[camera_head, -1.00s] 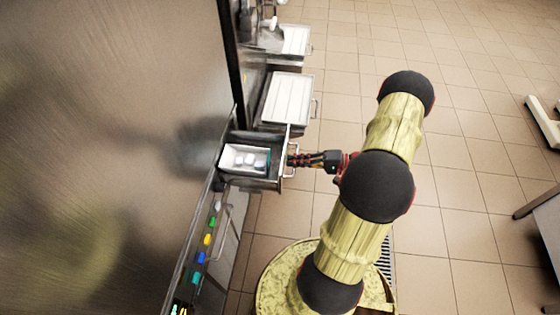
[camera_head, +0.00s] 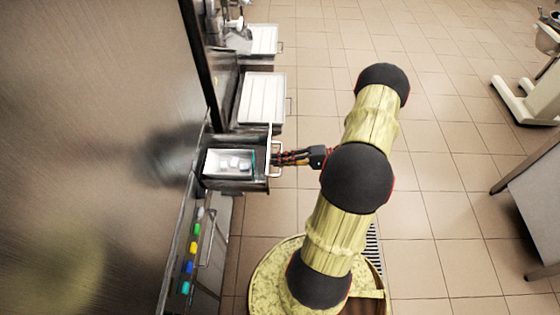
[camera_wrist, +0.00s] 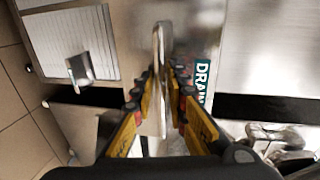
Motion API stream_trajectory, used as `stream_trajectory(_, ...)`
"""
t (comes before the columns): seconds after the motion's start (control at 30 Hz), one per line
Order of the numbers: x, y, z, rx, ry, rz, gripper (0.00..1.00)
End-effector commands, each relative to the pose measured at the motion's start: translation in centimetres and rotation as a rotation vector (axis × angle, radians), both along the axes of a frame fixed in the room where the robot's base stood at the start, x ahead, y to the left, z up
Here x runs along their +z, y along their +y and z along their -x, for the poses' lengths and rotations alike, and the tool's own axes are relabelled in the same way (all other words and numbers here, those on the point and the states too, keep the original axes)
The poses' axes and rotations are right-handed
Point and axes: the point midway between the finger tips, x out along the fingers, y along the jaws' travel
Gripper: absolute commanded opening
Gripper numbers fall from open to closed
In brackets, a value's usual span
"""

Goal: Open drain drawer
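The drain drawer (camera_head: 237,186) is a metal drawer standing out from the steel machine front in the head view. A small pan with pale pieces shows inside it. Its bar handle (camera_head: 280,173) is on the right end. My gripper (camera_head: 277,158) reaches it from the right. In the wrist view the handle (camera_wrist: 162,45) runs upright between the fingertips of my gripper (camera_wrist: 161,82). The fingers are close on both sides and appear closed on it.
White-topped drawers (camera_head: 262,98) stand out farther back along the machine. Coloured buttons (camera_head: 190,248) line the near machine edge. A table (camera_head: 530,190) stands at the far right. Tiled floor (camera_head: 440,170) is open between it and my arm.

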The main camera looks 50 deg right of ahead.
Motion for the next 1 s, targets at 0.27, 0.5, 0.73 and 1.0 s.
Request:
stream_trajectory(0.27, 0.3, -1.0, 1.1, -0.004, -0.002, 0.002, 0.15)
stream_trajectory(0.5, 1.2, -3.8, 4.7, -0.005, 0.000, 0.001, 0.15)
stream_trajectory(0.73, 2.0, -6.3, 7.9, -0.003, 0.000, 0.000, 0.15)
stream_trajectory(1.0, 2.4, -7.3, 9.3, -0.001, 0.000, 0.000, 0.15)
